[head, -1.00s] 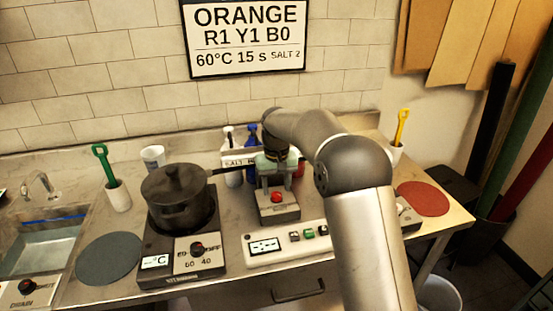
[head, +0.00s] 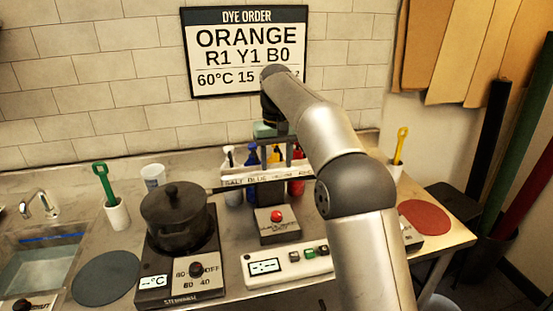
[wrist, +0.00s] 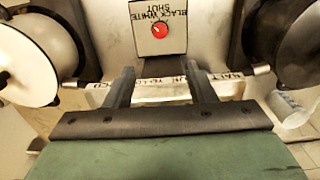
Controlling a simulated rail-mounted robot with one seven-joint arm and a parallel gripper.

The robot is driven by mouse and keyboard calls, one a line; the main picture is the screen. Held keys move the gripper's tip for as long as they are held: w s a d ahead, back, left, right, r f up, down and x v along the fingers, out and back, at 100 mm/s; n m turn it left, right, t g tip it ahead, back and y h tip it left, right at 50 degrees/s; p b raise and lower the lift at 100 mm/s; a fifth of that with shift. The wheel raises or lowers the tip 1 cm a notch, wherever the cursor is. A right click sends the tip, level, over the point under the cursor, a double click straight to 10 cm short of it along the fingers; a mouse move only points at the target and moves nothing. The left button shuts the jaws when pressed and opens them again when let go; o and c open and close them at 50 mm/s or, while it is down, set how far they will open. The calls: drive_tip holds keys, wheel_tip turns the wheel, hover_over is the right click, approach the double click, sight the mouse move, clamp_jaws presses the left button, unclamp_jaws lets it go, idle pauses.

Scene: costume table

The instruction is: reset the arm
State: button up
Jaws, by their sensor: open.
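My gripper (head: 275,160) hangs with its fingers downward, in front of the bottle rack and above a grey box (head: 280,238) with a red button (head: 277,216). In the wrist view my gripper (wrist: 160,76) has its two dark fingers spread, with nothing between them. The red button (wrist: 159,30) shows beyond the fingertips, apart from them. My arm rises from the lower right of the head view and bends over the table. It hides part of the rack and of the wall sign.
A bottle rack (head: 240,180) stands behind the button box. A lidded black pot (head: 175,215) sits on a hotplate (head: 150,292) at left. A control panel (head: 258,278) lies in front. A dark mat (head: 106,278) and a red mat (head: 424,217) lie bare at either side.

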drive_tip(key=s+d, duration=0.7)
drive_tip(key=s, duration=0.2)
drive_tip(key=s+d+f+m, duration=0.1)
drive_tip(key=s+d+f, duration=0.2)
drive_tip(key=s, duration=0.6)
drive_tip(key=s+d+f+m, duration=0.1)
drive_tip(key=s+d+f, duration=0.3)
drive_tip(key=s, duration=0.6)
drive_tip(key=s+d+f+m, duration=0.1)
drive_tip(key=s+d+f, duration=0.3)
drive_tip(key=s, duration=0.5)
drive_tip(key=shift+s+d+f+t, duration=0.2)
drive_tip(key=shift+s+f+t, duration=0.15)
drive_tip(key=shift+f, duration=0.6)
